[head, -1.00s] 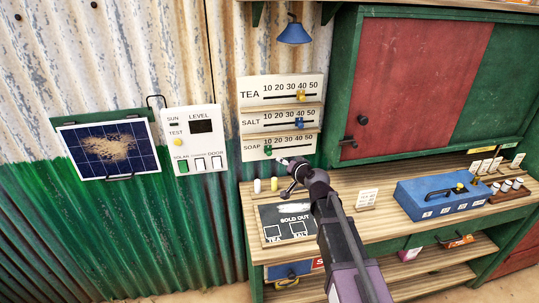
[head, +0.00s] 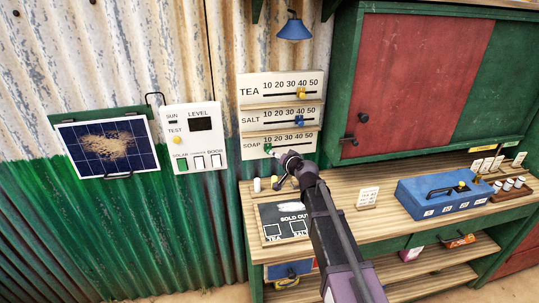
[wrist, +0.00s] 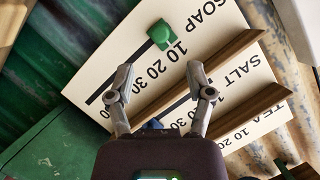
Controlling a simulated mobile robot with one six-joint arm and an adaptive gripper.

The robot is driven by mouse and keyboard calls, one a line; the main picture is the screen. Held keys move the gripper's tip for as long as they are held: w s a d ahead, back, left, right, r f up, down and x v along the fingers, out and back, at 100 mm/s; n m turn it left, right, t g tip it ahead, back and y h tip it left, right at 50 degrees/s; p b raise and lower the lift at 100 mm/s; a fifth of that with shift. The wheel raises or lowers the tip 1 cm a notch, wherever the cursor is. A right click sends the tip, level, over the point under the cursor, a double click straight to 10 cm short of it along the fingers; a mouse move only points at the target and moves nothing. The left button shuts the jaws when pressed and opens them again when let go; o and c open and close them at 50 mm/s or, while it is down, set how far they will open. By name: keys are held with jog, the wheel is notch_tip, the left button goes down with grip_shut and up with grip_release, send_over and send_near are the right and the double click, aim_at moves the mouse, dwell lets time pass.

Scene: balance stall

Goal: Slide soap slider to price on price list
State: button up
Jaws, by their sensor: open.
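The soap slider (head: 268,149) is a green knob at the left end of its slot, by the 10 mark, on the SOAP row (head: 279,144) of the white price board. In the wrist view the green knob (wrist: 160,34) sits beyond my fingertips, roughly centred between their directions. In the head view my gripper (head: 276,170) is just below the SOAP row, close to the knob. A small white card (head: 367,197) stands on the counter; its writing is too small to read.
The yellow tea slider (head: 301,92) and blue salt slider (head: 300,120) are on the rows above. Wooden ledges (wrist: 215,72) separate the rows. A blue box (head: 445,198) stands right on the counter.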

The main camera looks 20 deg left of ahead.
aim_at(269, 149)
jog(key=b+x, duration=0.2)
jog(key=x, duration=0.6)
jog(key=shift+f, duration=0.1)
grip_shut()
